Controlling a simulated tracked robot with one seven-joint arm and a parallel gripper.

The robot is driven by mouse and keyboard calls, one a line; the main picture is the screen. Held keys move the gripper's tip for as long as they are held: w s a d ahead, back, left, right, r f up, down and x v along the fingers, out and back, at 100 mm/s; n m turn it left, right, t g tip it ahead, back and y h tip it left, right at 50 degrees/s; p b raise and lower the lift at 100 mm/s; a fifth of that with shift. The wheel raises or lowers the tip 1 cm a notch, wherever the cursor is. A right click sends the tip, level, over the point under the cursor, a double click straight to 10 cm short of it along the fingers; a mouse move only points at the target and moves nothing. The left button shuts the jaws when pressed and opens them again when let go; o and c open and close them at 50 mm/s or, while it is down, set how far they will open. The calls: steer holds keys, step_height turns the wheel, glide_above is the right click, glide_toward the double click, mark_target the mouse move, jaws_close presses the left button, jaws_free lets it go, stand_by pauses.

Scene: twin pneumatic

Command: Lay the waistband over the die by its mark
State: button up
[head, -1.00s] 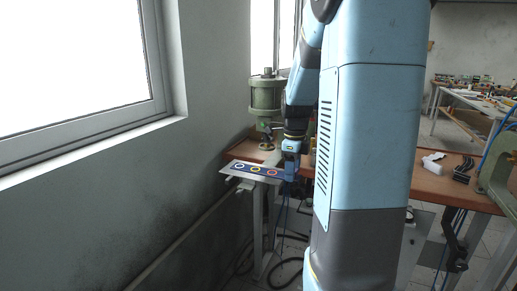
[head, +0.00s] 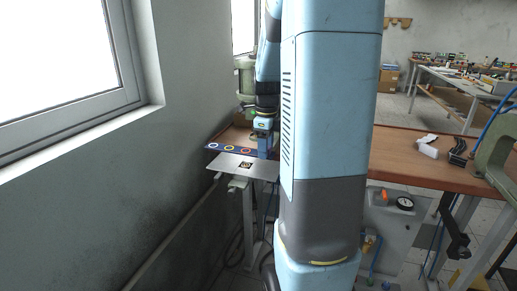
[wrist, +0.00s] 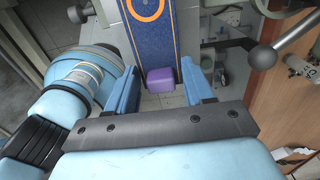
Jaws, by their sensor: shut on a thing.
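The waistband (head: 236,149) is a dark blue strip with white, yellow and orange rings. It reaches left from my gripper (head: 264,150) in the head view, at the bench's left end. In the wrist view the band (wrist: 140,45) runs away between the blue fingers of my gripper (wrist: 160,90), with an orange ring showing. A purple block (wrist: 161,80) sits at its near end between the fingers. My gripper is shut on the band's end. A pale plate (head: 232,173) with a dark square mark (head: 245,165) shows below and in front of the band. I cannot tell whether this plate is the die.
A green press (head: 245,80) stands behind the band, partly hidden by my arm. A wall with a window is close on the left. The wooden bench (head: 420,180) carries a white piece (head: 428,148) and black parts at right. A lever with a dark ball (wrist: 263,57) is right of my gripper.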

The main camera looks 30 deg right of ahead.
mark_target(265, 168)
steer(key=shift+a+f, duration=0.1)
steer(key=shift+f, duration=2.1)
steer(key=shift+f, duration=0.2)
steer(key=o, duration=1.1)
